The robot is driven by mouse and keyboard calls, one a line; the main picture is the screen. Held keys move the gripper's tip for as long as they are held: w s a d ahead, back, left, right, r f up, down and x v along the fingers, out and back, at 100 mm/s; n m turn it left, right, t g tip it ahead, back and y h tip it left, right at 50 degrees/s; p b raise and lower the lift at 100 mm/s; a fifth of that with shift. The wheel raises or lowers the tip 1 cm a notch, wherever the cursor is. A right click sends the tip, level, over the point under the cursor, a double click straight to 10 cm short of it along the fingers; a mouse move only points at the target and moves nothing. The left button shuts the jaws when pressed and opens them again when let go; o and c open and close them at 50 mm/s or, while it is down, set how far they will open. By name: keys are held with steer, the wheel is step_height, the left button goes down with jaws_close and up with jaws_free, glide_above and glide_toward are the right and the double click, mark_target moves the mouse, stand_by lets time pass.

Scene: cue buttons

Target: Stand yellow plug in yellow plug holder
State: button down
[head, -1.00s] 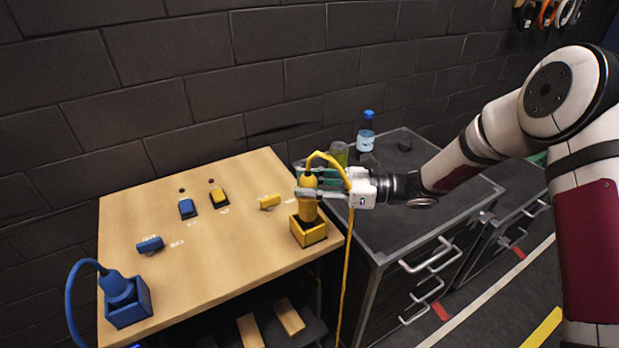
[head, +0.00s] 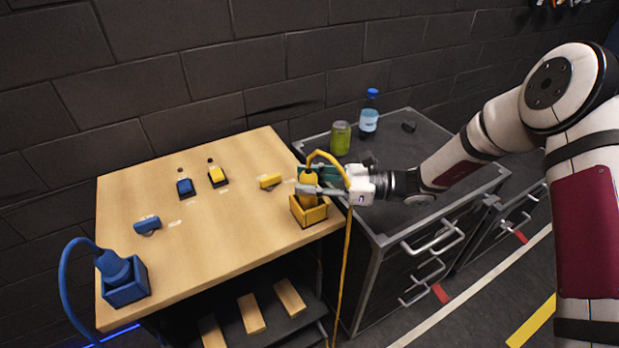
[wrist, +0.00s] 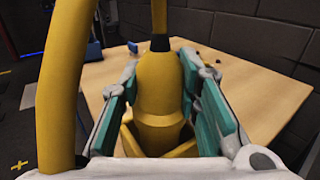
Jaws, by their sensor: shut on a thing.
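The yellow plug (head: 309,180) stands roughly upright with its lower end inside the yellow plug holder (head: 310,217), an open-topped box at the right front of the wooden table. My gripper (head: 308,187) is shut on the plug from the right, just above the holder. In the wrist view the plug (wrist: 160,85) sits between the two green finger pads, and the holder's walls (wrist: 130,140) show around its base. The plug's bottom is hidden inside the holder, so I cannot tell whether it touches the floor of it. A yellow cable loops from its top and hangs down in front.
A blue plug (head: 115,268) stands in a blue holder (head: 126,290) at the table's left front. Blue and yellow buttons or switches, including a yellow block (head: 270,181), lie further back. A can (head: 340,138) and bottle (head: 369,115) stand on the dark cabinet (head: 440,150).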

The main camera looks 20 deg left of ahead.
steer(key=shift+f, duration=0.6)
stand_by(0.7)
steer(key=c, duration=1.1)
jaws_free()
steer(key=v, duration=1.2)
steer(key=shift+r, duration=0.1)
